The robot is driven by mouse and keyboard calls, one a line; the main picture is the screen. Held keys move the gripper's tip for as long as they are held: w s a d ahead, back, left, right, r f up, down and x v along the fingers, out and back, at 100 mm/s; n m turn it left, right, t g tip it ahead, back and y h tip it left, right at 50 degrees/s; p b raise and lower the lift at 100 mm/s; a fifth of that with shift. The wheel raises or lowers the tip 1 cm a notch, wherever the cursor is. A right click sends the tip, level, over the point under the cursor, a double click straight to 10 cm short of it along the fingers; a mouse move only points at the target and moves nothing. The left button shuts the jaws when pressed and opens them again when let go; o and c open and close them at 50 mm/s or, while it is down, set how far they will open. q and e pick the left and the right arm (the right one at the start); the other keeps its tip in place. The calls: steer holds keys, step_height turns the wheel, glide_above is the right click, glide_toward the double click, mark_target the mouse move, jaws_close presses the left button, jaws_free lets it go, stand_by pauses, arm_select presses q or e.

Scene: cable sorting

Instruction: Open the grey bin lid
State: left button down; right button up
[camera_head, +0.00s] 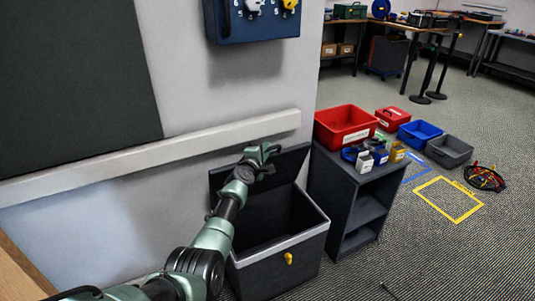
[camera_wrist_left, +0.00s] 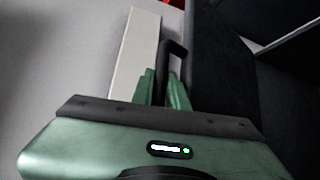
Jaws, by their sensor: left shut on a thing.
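The grey bin (camera_head: 285,268) stands against the wall with a yellow tag on its front. Its dark lid (camera_head: 293,160) is raised and leans steeply at the back, so the dark inside shows. My left gripper (camera_head: 268,153) is at the upper part of the lid. In the left wrist view, the left gripper (camera_wrist_left: 164,78) is shut on the black lid handle (camera_wrist_left: 176,48), with its green fingers on either side. The lid (camera_wrist_left: 222,70) fills the middle right of that view. My right gripper is not in view.
A dark shelf unit (camera_head: 345,180) stands close to the bin's right, with a red bin (camera_head: 345,127) on top. A pale rail (camera_head: 170,150) runs along the wall behind the lid. Blue (camera_head: 419,135) and grey (camera_head: 449,151) trays lie on the floor at right.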

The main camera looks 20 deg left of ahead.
arm_select(q)
steer(key=shift+w+a+r, duration=0.1)
stand_by(0.3)
steer(key=c, duration=1.4)
jaws_free()
